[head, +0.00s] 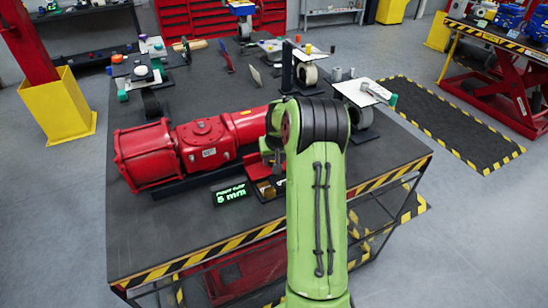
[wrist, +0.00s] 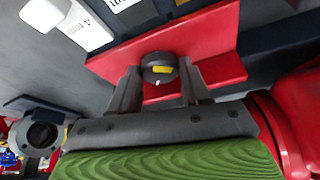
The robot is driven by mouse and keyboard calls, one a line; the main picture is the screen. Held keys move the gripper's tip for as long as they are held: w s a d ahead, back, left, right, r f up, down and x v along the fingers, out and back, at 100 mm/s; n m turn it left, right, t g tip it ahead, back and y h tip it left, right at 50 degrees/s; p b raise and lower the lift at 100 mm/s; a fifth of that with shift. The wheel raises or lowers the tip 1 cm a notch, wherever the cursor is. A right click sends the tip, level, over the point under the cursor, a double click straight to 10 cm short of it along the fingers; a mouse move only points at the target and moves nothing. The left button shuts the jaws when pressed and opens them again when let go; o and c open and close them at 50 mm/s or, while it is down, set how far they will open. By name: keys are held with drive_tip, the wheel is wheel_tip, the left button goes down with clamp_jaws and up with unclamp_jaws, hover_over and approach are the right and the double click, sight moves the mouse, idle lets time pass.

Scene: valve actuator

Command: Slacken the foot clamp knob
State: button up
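The knob (wrist: 158,67) is dark and round with a yellow mark on its face, and sits against a red plate (wrist: 215,40) in the wrist view. My gripper (wrist: 160,68) has its two dark fingers spread, one on each side of the knob. The fingers look open, with a narrow gap to the knob on each side; contact cannot be made out clearly. In the head view my green arm hides the knob and most of the gripper. The red valve actuator (head: 200,143) lies on the table left of my arm.
Fixtures and tools, including a dark post and a white-topped stand (head: 362,92), crowd the back and right.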

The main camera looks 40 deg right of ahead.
drive_tip(key=c, duration=0.5)
drive_tip(key=shift+n, duration=0.4)
drive_tip(key=shift+d+n+t+y, duration=0.15)
drive_tip(key=shift+n+y, duration=0.4)
drive_tip(key=shift+n, duration=0.75)
drive_tip(key=shift+d+n+t+y, duration=0.15)
drive_tip(key=shift+n+y, duration=0.4)
drive_tip(key=shift+n, duration=0.75)
drive_tip(key=o, duration=1.1)
drive_tip(key=shift+s, duration=0.1)
drive_tip(key=shift+c, duration=0.2)
